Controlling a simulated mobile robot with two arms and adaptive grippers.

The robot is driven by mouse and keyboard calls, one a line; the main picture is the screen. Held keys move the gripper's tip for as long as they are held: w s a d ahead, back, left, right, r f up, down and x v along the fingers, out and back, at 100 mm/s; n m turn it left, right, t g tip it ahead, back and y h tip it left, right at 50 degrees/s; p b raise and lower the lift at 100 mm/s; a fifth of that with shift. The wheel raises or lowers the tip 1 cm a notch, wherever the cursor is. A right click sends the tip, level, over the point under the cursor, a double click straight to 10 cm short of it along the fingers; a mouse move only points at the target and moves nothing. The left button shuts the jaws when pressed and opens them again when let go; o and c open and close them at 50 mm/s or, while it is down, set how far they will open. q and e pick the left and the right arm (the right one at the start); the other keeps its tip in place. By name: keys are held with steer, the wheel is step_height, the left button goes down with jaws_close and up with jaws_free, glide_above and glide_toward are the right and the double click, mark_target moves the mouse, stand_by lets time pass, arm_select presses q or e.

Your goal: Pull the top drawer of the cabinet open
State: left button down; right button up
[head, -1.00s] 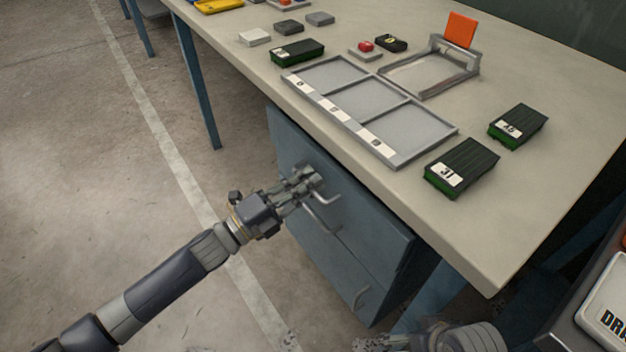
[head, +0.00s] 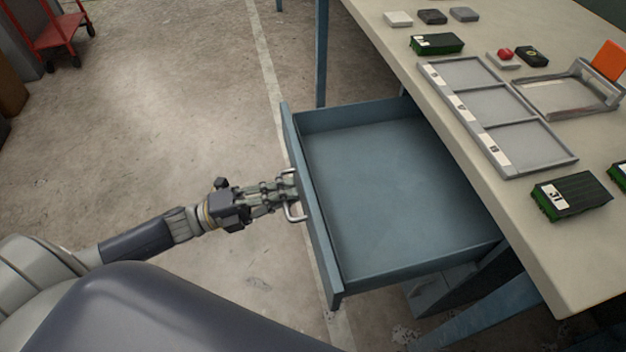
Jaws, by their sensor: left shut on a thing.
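The top drawer (head: 395,190) of the blue cabinet (head: 432,292) stands far out from under the workbench. Its inside is bare and empty. My left gripper (head: 290,190) is at the outer face of the drawer front, shut on the metal drawer handle (head: 298,212). The fingers hide part of the handle. The cabinet body is mostly hidden beneath the drawer and the bench top. My right gripper is not in view.
A red cart (head: 60,35) stands far left. Floor left of the drawer is clear.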

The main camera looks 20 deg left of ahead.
arm_select(q)
steer(key=shift+r+v, duration=0.2)
steer(key=shift+v, duration=0.9)
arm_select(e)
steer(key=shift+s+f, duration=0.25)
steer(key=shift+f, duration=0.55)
arm_select(q)
steer(key=shift+f, duration=0.1)
steer(key=c, duration=2)
jaws_free()
steer(key=v, duration=1.2)
steer(key=shift+a, duration=0.1)
